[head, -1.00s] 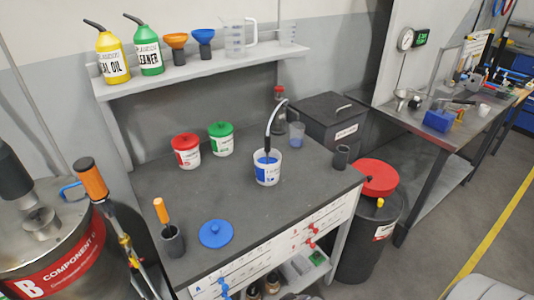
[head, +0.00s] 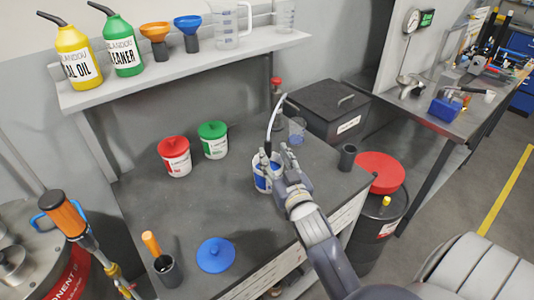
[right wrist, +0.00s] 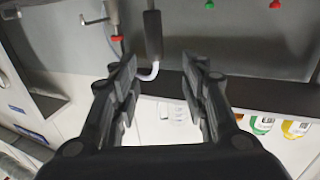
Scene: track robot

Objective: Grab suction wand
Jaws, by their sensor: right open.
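The suction wand (head: 273,122), a thin curved tube, rises from the white-and-blue cup (head: 260,183) on the dark bench. Its lower part is hidden by my right gripper (head: 276,156). That gripper is open, with its fingers at the cup's rim and near the wand. In the right wrist view the open fingers (right wrist: 160,68) point at a dark upright tube with a pale curved end (right wrist: 152,45), which seems to be the wand. It shows in the gap between the fingers; I cannot tell whether they touch it. My left gripper is not in view.
Red-lidded (head: 174,155) and green-lidded (head: 213,140) tubs stand left of the cup. A blue lid (head: 216,256) and a dark holder (head: 168,271) lie nearer the front. A clear beaker (head: 297,130) and a dark cup (head: 347,157) stand to the right.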

